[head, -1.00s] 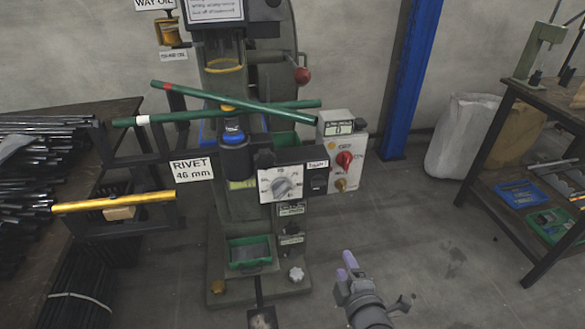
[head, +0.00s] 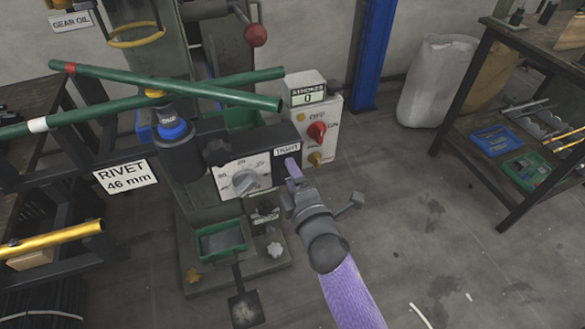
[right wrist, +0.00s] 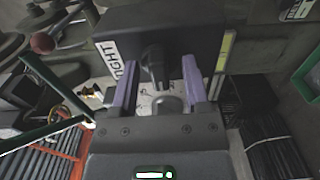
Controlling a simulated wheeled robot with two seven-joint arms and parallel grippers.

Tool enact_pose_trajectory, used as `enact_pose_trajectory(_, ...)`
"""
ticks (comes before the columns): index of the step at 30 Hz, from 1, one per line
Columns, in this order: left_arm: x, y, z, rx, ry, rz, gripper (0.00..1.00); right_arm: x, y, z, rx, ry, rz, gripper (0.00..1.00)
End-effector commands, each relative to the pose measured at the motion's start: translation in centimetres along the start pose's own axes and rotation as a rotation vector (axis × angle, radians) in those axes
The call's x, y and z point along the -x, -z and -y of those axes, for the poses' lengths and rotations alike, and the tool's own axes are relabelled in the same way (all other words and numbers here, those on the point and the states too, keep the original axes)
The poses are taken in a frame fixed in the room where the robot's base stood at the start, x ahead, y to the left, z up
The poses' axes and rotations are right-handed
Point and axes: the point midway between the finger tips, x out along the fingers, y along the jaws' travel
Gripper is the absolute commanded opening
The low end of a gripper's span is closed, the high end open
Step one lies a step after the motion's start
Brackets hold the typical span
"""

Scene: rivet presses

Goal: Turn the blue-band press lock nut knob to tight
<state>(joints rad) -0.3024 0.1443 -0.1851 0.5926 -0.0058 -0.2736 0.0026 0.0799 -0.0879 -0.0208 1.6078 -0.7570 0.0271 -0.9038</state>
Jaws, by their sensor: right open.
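The blue-band press (head: 173,131) stands at the centre left, with a blue ring on its dark ram. A black knob (head: 217,152), which looks like the lock nut knob, sticks out of the dark block above the white dial plate. A TIGHT label (head: 287,150) is on the block to its right. My right gripper (head: 292,170) is open and empty, in front of the block's right end. In the right wrist view, the black knob (right wrist: 154,62) appears between the two purple fingers, beyond them; contact cannot be seen. My left gripper is out of view.
A grey dial knob (head: 245,182) sits just below the black knob. A control box (head: 316,130) with a red switch stands to the right. Green tubes (head: 180,85) cross in front of the press.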

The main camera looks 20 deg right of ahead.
Motion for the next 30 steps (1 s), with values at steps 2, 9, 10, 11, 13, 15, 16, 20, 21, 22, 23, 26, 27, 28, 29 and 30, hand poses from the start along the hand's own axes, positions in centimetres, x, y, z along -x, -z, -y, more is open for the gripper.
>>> enact_pose_trajectory(2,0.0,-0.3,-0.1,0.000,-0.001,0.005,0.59,0.0,0.0,0.0,0.000,0.000,0.000,0.57)
enact_pose_trajectory(9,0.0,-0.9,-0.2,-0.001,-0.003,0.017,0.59,0.0,0.0,0.0,0.000,0.000,0.000,0.06)
enact_pose_trajectory(10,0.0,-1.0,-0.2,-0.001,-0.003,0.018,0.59,0.0,0.0,0.0,0.000,0.000,0.000,0.00)
enact_pose_trajectory(11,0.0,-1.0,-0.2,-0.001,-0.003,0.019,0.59,0.0,0.0,0.0,0.000,0.000,0.000,0.00)
enact_pose_trajectory(13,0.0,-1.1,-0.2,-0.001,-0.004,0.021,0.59,0.0,0.0,0.0,0.000,0.000,0.000,0.00)
enact_pose_trajectory(15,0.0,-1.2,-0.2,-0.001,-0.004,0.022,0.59,0.0,0.0,0.0,-0.001,0.001,0.000,0.00)
enact_pose_trajectory(16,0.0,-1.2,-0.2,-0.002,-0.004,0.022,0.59,0.0,0.0,0.0,-0.001,0.001,0.000,0.00)
enact_pose_trajectory(20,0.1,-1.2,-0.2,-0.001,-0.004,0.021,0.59,0.0,0.0,0.0,-0.009,0.001,0.000,0.00)
enact_pose_trajectory(21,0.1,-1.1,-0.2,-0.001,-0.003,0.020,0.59,0.0,0.0,0.0,-0.016,0.001,0.000,0.00)
enact_pose_trajectory(22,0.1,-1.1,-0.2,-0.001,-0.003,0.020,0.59,0.0,0.0,0.0,-0.023,0.001,0.000,0.00)
enact_pose_trajectory(23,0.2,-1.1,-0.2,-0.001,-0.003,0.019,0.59,0.0,0.0,0.0,-0.032,0.000,0.000,0.00)
enact_pose_trajectory(26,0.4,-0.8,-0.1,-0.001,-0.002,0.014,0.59,0.0,0.0,-0.1,-0.076,0.000,0.000,0.00)
enact_pose_trajectory(27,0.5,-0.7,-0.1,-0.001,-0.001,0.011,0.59,0.0,0.0,-0.1,-0.098,0.000,0.000,0.00)
enact_pose_trajectory(28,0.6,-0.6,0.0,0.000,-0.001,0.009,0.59,0.0,0.0,-0.1,-0.119,0.001,0.001,0.00)
enact_pose_trajectory(29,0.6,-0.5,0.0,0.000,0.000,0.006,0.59,0.0,0.0,-0.1,-0.141,0.001,0.001,0.00)
enact_pose_trajectory(30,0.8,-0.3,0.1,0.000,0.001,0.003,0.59,0.0,0.0,-0.1,-0.171,0.001,0.001,0.00)
